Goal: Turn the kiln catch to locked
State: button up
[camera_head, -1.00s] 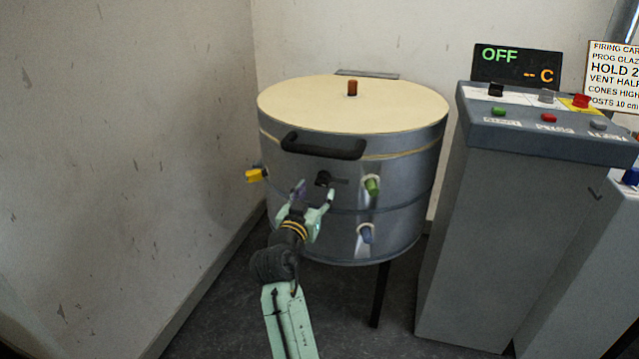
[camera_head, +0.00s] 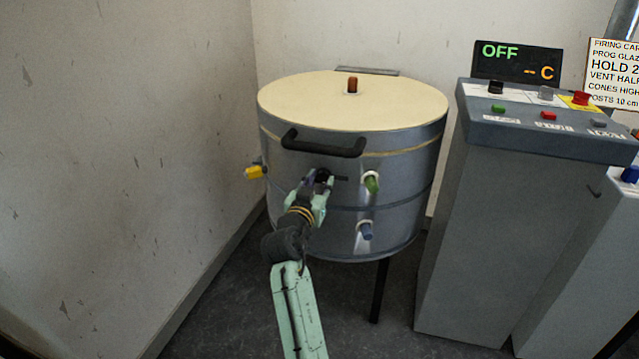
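The kiln (camera_head: 330,208) is a round grey metal drum with a cream lid (camera_head: 352,104) that is down. The kiln catch (camera_head: 340,178) is a small black part on the drum's front, below the black lid handle (camera_head: 322,147); a thin lever points right from it. My gripper (camera_head: 318,178) is at the catch, with its fingers around or just in front of the black knob. The fingers hide most of the knob, and I cannot tell whether they touch it or how far they are closed.
A wall is close at left.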

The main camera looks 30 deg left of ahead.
jog(key=c, duration=0.5)
jog(key=shift+c, duration=0.2)
jog(key=n+p, duration=0.1)
jog(key=n, duration=0.2)
jog(key=shift+n, duration=0.4)
jog(key=n+p, duration=0.2)
jog(key=n, duration=0.2)
jog(key=shift+a+n, duration=0.15)
jog(key=shift+n, duration=0.15)
jog(key=n+p, duration=0.3)
jog(key=n, duration=0.2)
jog(key=shift+a, duration=0.1)
jog(key=shift+s+a+f+n+p, duration=0.1)
jog(key=shift+n+p, duration=0.6)
jog(key=shift+n, duration=0.45)
jog(key=shift+f+n+p, duration=0.1)
jog(key=shift+n+p, duration=0.55)
jog(key=shift+n, duration=0.5)
